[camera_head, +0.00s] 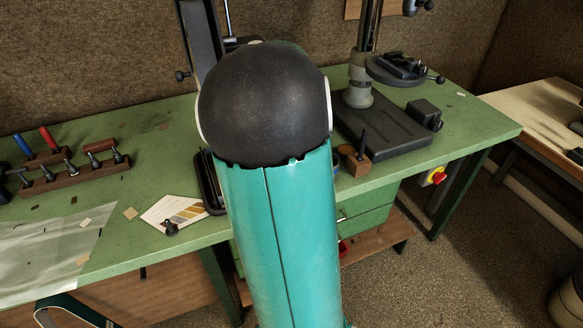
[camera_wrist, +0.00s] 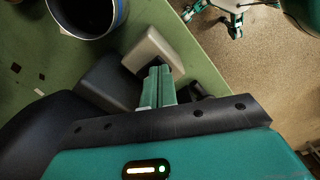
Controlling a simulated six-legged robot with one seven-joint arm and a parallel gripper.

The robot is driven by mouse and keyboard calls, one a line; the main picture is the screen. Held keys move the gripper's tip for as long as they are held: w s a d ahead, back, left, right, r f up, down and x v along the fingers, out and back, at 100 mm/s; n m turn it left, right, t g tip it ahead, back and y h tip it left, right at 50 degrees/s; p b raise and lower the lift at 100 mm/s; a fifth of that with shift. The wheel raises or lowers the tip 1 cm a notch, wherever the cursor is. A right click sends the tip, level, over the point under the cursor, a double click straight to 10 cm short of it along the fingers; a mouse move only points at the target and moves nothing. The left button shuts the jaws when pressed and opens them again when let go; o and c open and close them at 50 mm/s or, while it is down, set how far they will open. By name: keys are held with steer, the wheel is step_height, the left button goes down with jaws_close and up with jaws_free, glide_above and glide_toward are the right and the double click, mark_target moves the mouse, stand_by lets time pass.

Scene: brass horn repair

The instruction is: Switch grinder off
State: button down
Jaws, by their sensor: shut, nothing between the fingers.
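A tall black machine part (camera_head: 203,38) stands at the back of the bench, partly hidden behind my arm; it may be the grinder. No switch on it shows in the head view. In the wrist view, my gripper (camera_wrist: 158,72) has its two teal fingers together and empty. Its fingertips are at a pale grey block (camera_wrist: 154,44) with a dark recess, beside a dark grey housing (camera_wrist: 106,80). I cannot tell whether the fingers touch the block, or whether it carries the switch. My gripper is hidden in the head view.
A drill press (camera_head: 359,80) stands on the green bench (camera_head: 120,200), right of my arm. A red and yellow button (camera_head: 437,177) sits below the bench's right end. A dark round container (camera_wrist: 88,14) is near my gripper.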

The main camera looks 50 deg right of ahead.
steer(key=shift+f, duration=0.45)
steer(key=shift+r, duration=3.55)
